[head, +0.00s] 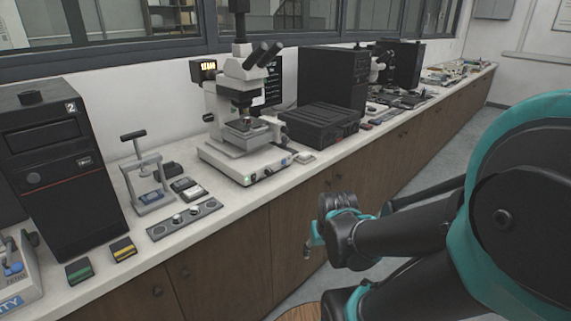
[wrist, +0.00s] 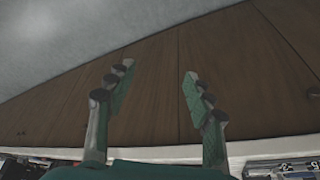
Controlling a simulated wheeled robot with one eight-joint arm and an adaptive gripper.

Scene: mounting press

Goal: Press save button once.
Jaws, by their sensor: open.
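No button with a readable "save" label shows. The microscope (head: 235,120) stands on the white counter, with small coloured buttons or knobs (head: 268,172) along its base front. A small lit screen (head: 208,68) sits at its upper left. A small hand press (head: 147,175) with a T-handle stands left of it. My gripper (wrist: 156,80) is open and empty in the wrist view, with its fingers apart in front of the brown cabinet doors. In the head view my arm's end is in front of the cabinets, below the counter's edge and apart from the microscope.
A black tower (head: 60,165) stands at the left. A plate with knobs (head: 184,218) and small green and yellow blocks (head: 123,249) lie near the counter's front edge. A black box (head: 320,125) is right of the microscope. The grey floor (head: 440,152) beyond is clear.

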